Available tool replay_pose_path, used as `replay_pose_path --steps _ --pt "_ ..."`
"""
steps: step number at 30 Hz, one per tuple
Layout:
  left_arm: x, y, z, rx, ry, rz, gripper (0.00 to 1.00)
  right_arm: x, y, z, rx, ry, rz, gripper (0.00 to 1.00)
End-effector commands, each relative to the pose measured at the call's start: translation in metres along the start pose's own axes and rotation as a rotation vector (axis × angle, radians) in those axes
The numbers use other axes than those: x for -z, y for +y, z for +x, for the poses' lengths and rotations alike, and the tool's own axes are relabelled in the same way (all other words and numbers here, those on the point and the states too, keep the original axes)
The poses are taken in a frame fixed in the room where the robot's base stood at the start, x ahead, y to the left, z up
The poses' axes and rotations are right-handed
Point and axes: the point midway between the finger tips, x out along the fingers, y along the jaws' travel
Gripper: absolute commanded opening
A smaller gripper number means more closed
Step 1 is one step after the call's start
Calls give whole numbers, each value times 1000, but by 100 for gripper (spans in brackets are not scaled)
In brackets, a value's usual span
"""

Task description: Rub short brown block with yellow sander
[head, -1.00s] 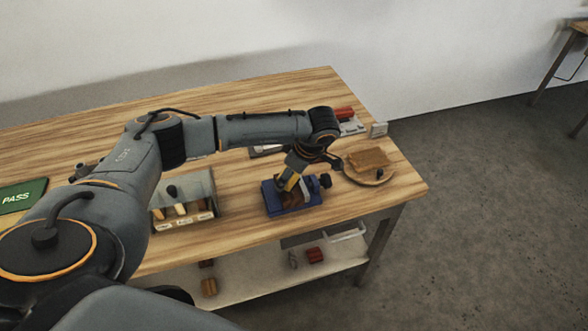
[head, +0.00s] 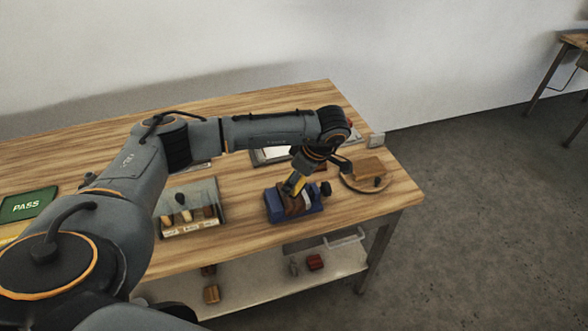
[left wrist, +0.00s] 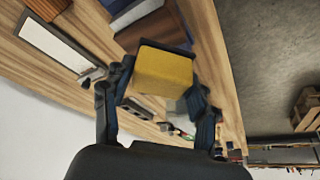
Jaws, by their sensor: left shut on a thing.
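A brown block (head: 294,204) sits in a blue vise (head: 276,208) on the wooden table. In the left wrist view the brown block (left wrist: 143,32) shows just past the sander. My left gripper (head: 299,172) is shut on the yellow sander (head: 294,184), which is tilted right above the block. The sander (left wrist: 163,70) fills the space between the fingers in the left wrist view. I cannot tell whether the sander touches the block. My right gripper is not in view.
A round wooden board (head: 352,186) with a brown piece (head: 369,166) lies right of the vise. A grey holder (head: 190,207) with several handled tools stands left. A green PASS panel (head: 27,205) lies at far left. The lower shelf (head: 250,285) holds small blocks.

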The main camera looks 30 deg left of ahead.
Motion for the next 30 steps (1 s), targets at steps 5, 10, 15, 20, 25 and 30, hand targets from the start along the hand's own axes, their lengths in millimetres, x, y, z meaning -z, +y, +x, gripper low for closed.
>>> replay_pose_path --steps 5,10,15,20,25,30 --pt "8 2 -18 1 0 -5 28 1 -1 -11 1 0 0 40" --pt "10 2 -24 2 1 -7 28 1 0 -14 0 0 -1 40" --pt "10 2 -24 2 0 -7 28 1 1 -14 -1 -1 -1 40" --pt "10 2 -24 2 0 -7 28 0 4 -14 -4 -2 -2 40" --pt "10 2 -24 2 0 -6 28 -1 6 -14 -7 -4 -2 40" --pt "-4 3 -25 -19 -2 36 28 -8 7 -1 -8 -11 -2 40"
